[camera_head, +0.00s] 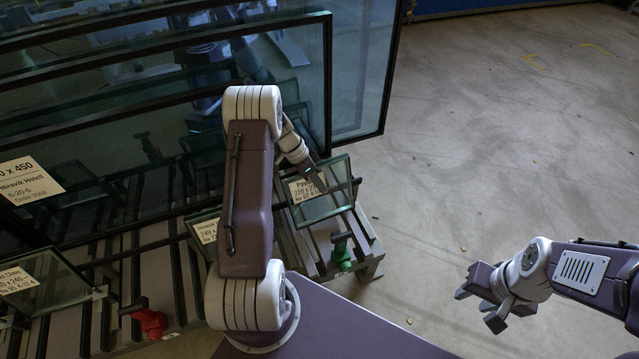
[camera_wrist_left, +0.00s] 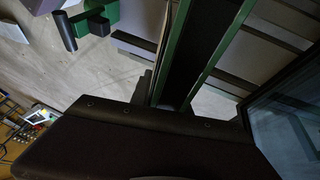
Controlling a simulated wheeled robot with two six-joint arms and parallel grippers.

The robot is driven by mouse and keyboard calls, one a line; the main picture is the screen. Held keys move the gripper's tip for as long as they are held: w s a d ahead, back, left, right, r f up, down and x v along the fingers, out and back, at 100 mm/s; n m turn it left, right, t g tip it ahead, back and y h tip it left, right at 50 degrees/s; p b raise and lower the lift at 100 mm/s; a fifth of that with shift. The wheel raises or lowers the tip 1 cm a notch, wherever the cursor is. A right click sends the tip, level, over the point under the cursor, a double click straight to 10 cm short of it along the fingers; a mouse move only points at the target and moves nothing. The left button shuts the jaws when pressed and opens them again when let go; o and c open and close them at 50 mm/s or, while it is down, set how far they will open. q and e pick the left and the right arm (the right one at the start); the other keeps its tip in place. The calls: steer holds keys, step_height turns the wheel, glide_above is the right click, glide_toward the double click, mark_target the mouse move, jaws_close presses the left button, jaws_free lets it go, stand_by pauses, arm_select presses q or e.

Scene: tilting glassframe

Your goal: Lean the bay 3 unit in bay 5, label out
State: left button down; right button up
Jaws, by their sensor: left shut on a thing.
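My left gripper (camera_head: 314,178) is shut on the upper edge of a small glass unit (camera_head: 335,187) at the right end of the slatted rack. The unit carries a white label (camera_head: 307,187) facing the head camera and stands tilted over the slats. In the left wrist view the held unit (camera_wrist_left: 205,45) shows edge-on, with green glass edges and a dark spacer between. I cannot read a bay number or tell whether its foot touches the rack. My right gripper (camera_head: 482,308) is open and empty above the floor at the right.
Other labelled small units lean at the left (camera_head: 40,280) and middle (camera_head: 207,233) of the rack. Large dark-framed panes (camera_head: 357,70) stand behind. A red clamp (camera_head: 150,320) and a green clamp (camera_head: 341,252) stick up at the front. The floor (camera_head: 500,150) at right is clear.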

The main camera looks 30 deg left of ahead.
arm_select(q)
steer(key=shift+d+f+b, duration=0.15)
steer(key=shift+f+b, duration=0.55)
stand_by(1.1)
steer(key=c, duration=1.2)
jaws_free()
steer(key=shift+s, duration=0.1)
steer(key=shift+o, duration=0.2)
steer(key=p+v, duration=0.4)
steer(key=v, duration=0.4)
steer(key=shift+r+p, duration=0.25)
steer(key=shift+p, duration=0.05)
steer(key=shift+s+a+r, duration=0.15)
steer(key=shift+a+r, duration=0.05)
steer(key=shift+r, duration=0.05)
